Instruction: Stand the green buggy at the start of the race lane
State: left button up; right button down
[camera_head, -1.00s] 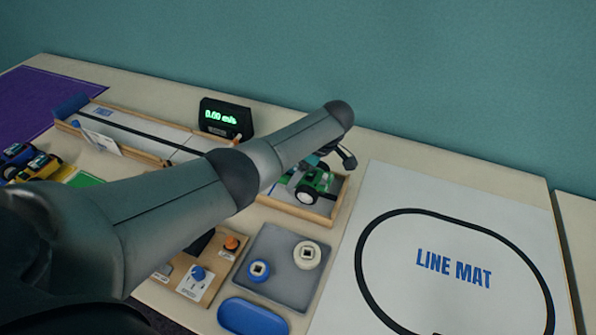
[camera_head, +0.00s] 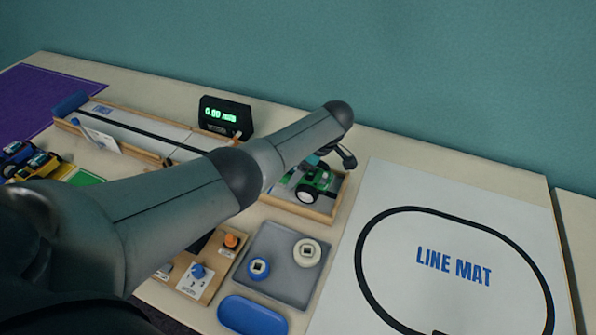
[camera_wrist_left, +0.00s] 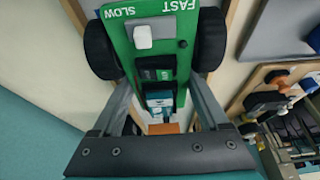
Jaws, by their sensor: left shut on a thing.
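The green buggy (camera_head: 318,180) with black wheels is at the right end of the wood-edged race lane (camera_head: 140,122). My left gripper (camera_wrist_left: 160,88) is shut on the buggy, with one finger on each side of its body. In the wrist view the buggy (camera_wrist_left: 160,57) shows a FAST/SLOW label and a white switch. In the head view my left arm hides most of the gripper and the middle of the lane. I cannot tell whether the wheels touch the lane floor. My right gripper is not in view.
A speed display (camera_head: 226,117) stands behind the lane. The line mat (camera_head: 440,225) lies to the right. A grey tray (camera_head: 283,285) with two rollers, a blue tray (camera_head: 252,315) and a control board (camera_head: 212,285) are in front. Other buggies (camera_head: 30,163) stand at the far left.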

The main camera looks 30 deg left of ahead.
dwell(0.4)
pick_arm(q)
jog(key=o, duration=1)
jog(key=p+v, duration=0.5)
jog(key=v, duration=1)
jog(key=shift+s, duration=0.1)
